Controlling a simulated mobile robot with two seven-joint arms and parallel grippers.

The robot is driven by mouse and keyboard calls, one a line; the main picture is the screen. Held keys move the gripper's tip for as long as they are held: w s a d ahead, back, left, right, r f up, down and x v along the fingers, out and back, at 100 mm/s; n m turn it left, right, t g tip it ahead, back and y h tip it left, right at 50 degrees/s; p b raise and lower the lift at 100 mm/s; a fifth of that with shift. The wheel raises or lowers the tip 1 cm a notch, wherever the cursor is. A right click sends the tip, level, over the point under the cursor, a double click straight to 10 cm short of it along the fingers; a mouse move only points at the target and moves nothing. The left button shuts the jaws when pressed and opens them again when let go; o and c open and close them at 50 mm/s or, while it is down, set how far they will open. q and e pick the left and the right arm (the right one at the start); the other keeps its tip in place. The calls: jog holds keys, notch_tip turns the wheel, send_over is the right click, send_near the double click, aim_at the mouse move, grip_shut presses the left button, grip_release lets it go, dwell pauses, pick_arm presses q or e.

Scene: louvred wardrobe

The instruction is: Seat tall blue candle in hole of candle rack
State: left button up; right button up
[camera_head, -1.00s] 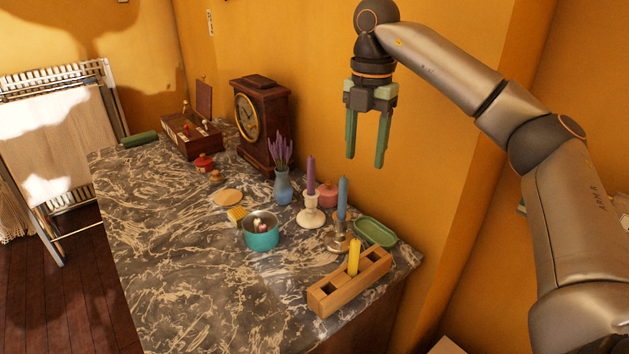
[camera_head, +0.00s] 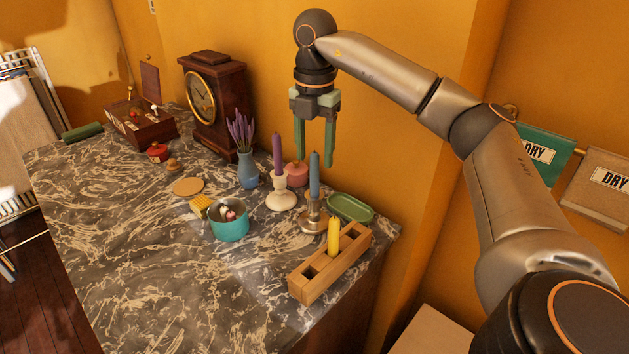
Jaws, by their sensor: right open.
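The tall blue candle (camera_head: 314,174) stands upright in a metal candle holder (camera_head: 314,217) on the marble top. The wooden candle rack (camera_head: 318,282) lies in front of it, near the right edge of the top. A yellow candle (camera_head: 334,237) stands in the rack, with open square holes to either side of it. My right gripper (camera_head: 315,157) hangs fingers down, open and empty. In the picture its fingers show just above and around the blue candle's top; how far apart they are in depth I cannot tell. My left gripper is not in view.
A purple candle (camera_head: 277,152) in a white holder (camera_head: 281,197) stands close left of the blue one. A green tray (camera_head: 350,208) lies to its right. A teal pot (camera_head: 230,225), vase (camera_head: 247,170) and clock (camera_head: 213,100) stand further left. The front of the marble top is clear.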

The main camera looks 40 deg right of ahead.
aim_at(315, 180)
jog(key=shift+w+d+f, duration=0.1)
jog(key=shift+d+f, duration=0.05)
jog(key=shift+f, duration=1.75)
grip_shut()
